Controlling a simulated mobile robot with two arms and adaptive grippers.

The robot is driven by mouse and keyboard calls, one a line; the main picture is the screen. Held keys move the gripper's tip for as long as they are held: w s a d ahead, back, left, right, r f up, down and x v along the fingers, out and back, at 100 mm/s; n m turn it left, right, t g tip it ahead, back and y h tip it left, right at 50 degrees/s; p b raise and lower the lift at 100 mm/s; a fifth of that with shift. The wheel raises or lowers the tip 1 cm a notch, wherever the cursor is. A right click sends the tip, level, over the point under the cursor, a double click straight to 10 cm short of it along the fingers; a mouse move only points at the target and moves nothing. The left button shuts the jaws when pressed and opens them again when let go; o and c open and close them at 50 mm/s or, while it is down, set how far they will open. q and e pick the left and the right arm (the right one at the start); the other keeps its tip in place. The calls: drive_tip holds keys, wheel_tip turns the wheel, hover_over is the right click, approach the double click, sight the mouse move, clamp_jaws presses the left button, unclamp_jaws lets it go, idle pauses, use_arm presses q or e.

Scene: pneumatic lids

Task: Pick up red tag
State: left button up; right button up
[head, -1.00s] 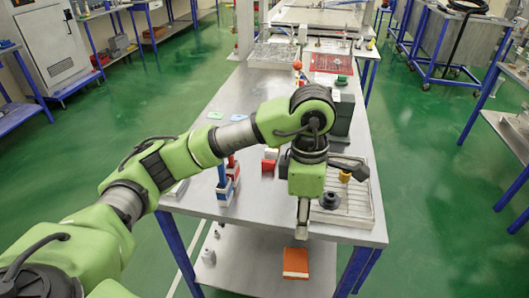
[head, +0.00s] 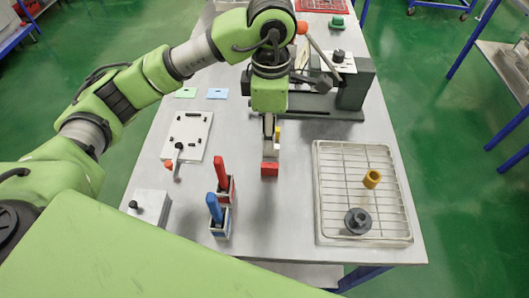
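No flat red tag can be made out for certain. A small red block (head: 269,169) sits on the table in the head view, just below my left gripper's fingers in the picture. My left gripper (head: 271,142) points down over the middle of the table. Its fingers are seen edge-on, so I cannot tell how far apart they are or whether they touch the red block. A flat green tag (head: 185,92) and a flat blue tag (head: 217,93) lie on the table left of my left gripper. My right gripper is not in view.
A wire-rack tray (head: 318,190) holds a yellow part (head: 372,178) and a dark round part (head: 358,220). Red-handled (head: 221,174) and blue-handled (head: 214,208) items stand in holders at front. A white plate with a lever (head: 187,136) is at left; a dark grey fixture (head: 352,90) stands behind.

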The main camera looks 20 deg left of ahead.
use_arm(q)
drive_tip(key=p, duration=0.1)
hover_over(270, 165)
drive_tip(key=f, duration=0.5)
drive_tip(key=shift+s+a, duration=0.15)
drive_tip(key=shift+a, duration=0.05)
drive_tip(key=f+p, duration=0.1)
drive_tip(key=f, duration=0.2)
drive_tip(key=shift+w, duration=0.2)
wheel_tip(270, 165, down, 4)
drive_tip(key=shift+d+r+p, duration=0.15)
drive_tip(key=shift+r+p, duration=0.1)
drive_tip(key=shift+p, duration=0.9)
drive_tip(key=shift+f, duration=0.6)
clamp_jaws()
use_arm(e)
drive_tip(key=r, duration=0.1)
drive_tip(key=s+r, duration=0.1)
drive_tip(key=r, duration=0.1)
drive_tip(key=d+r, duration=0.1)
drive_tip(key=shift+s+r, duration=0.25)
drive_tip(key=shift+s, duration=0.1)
